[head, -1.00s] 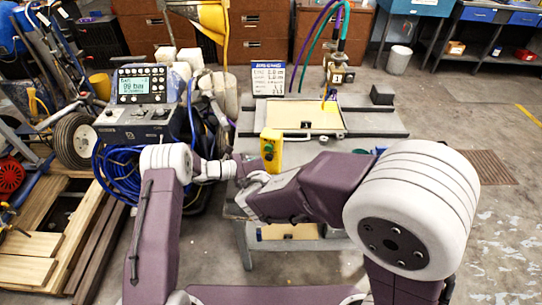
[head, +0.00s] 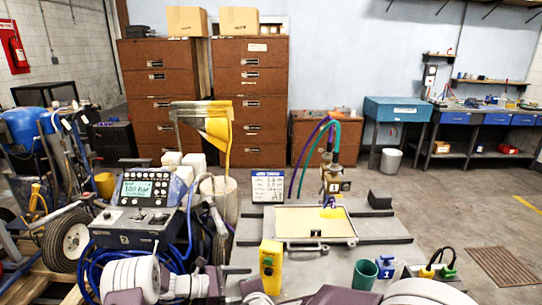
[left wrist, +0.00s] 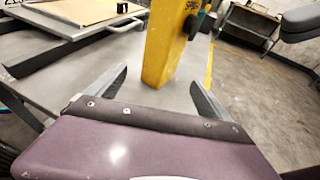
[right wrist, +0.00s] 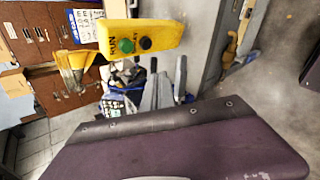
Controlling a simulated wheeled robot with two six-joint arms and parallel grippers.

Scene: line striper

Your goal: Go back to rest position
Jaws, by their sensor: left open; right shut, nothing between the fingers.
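The task names no object, only my arms. My left gripper (left wrist: 157,78) is open in the left wrist view, with a yellow control box (left wrist: 165,45) ahead of the gap between its fingers. Contact with the box cannot be told, but nothing is clamped. My right gripper (right wrist: 165,88) is shut and empty in the right wrist view. The yellow box (right wrist: 142,38), with a green and a black button, lies beyond it there.
A console with a lit display (head: 145,188) and blue hoses stands close on the left. The bench holds a tray (head: 293,225) and a nozzle (head: 332,182). A green cup (head: 365,274) and a socket box stand near right. Open floor lies at right.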

